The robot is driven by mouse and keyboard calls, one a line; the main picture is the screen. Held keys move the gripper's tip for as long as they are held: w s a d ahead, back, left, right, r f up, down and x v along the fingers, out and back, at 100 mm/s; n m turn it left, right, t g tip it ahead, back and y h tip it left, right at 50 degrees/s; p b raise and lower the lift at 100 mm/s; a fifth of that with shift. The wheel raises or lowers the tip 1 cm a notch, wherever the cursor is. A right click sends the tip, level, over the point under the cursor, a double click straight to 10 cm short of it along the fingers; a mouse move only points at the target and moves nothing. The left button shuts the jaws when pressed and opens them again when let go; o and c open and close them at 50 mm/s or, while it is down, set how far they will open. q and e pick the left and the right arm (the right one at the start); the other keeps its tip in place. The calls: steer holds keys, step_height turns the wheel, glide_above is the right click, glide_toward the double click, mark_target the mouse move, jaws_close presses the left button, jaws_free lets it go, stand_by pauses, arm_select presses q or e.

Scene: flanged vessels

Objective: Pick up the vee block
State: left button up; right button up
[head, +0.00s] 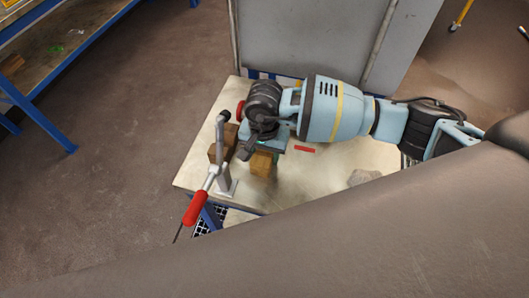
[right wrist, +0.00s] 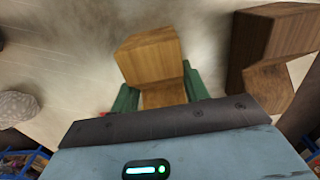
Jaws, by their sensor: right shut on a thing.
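A light wooden vee block (head: 262,163) is at the front part of the table, partly hidden under my right gripper. In the right wrist view the vee block (right wrist: 150,62) sits between the two green fingers of my right gripper (right wrist: 151,92), which is shut on it. Two of its faces meet at an angle there. I cannot tell whether it still touches the table. My left gripper is not in view.
A darker notched wooden block (right wrist: 275,50) stands close beside, also in the head view (head: 229,136). A lever clamp with a red handle (head: 196,208) stands at the table's left edge. A red strip (head: 305,149) and a grey lump (head: 362,177) lie to the right.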

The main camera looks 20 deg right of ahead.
mark_target(265, 155)
steer(key=shift+w+r, duration=0.1)
steer(key=shift+r, duration=0.4)
steer(key=shift+s+r, duration=0.3)
steer(key=shift+r, duration=0.35)
steer(key=shift+s+r, duration=0.3)
steer(key=shift+r, duration=0.3)
steer(key=s+a+r, duration=0.1)
steer(key=s, duration=1.4)
steer(key=shift+r+b, duration=0.25)
steer(key=shift+b, duration=0.15)
steer(key=shift+w, duration=0.15)
